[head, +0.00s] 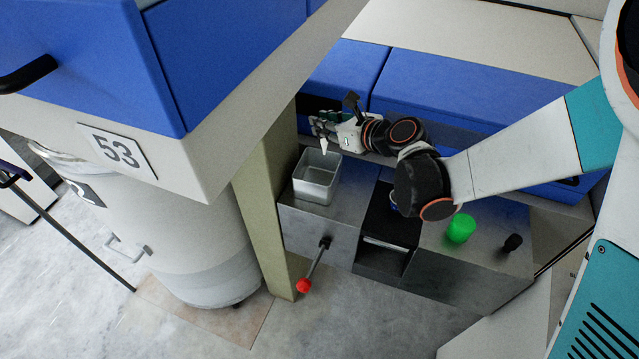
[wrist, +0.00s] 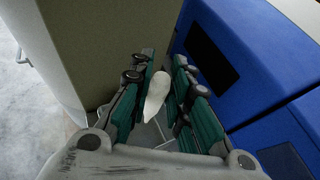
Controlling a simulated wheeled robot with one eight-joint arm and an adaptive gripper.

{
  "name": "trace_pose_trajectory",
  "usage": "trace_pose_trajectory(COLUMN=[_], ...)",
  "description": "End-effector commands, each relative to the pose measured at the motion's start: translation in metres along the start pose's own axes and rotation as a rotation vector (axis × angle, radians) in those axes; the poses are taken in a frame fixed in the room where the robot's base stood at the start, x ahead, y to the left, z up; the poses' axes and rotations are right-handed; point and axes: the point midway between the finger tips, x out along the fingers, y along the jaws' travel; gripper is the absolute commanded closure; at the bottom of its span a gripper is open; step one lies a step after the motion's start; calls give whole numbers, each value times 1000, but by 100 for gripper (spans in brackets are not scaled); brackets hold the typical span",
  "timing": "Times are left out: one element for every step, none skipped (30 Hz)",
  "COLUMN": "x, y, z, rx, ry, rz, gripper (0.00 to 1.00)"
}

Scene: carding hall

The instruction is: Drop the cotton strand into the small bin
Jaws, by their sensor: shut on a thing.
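The cotton strand (wrist: 156,93) is a short white tapered piece between the green-padded fingers of my gripper (wrist: 163,75) in the wrist view. My gripper (head: 324,127) is shut on it. In the head view the strand's pale tip (head: 324,146) hangs below the fingers. The small bin (head: 316,189) is an open square metal box on the grey metal ledge, and its inside looks empty where I can see it. My gripper is above the bin's far side, with the strand apart from it. In the wrist view the fingers and strand hide much of what lies below.
A beige post (head: 264,196) stands close left of the bin. Blue machine covers (head: 450,90) run behind my gripper. A red-knobbed lever (head: 304,284) sticks out in front. A green cylinder (head: 461,228) and a black knob (head: 513,242) are on the ledge's right.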

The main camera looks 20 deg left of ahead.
Motion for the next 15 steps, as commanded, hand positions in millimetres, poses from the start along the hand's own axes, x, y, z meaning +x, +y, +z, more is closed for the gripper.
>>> trace_pose_trajectory(x=[3, 4, 5, 6, 6, 6, 6, 6, 6, 6, 6, 6, 6, 6, 6], y=[0, 0, 0, 0, 0, 0, 0, 0, 0, 0, 0, 0, 0, 0, 0], z=[-8, -10, -13, -14, -15, -16, -16, -16, -16, -16, -16, -16, -16, -16, -16], rx=[0, 0, 0, 0, 0, 0, 0, 0, 0, 0, 0, 0, 0, 0, 0], ry=[0, 0, 0, 0, 0, 0, 0, 0, 0, 0, 0, 0, 0, 0, 0], rz=[0, 0, 0, 0, 0, 0, 0, 0, 0, 0, 0, 0, 0, 0, 0], gripper=[100, 100, 100, 100, 100, 100, 100, 100, 100, 100, 100, 100, 100, 81, 72])
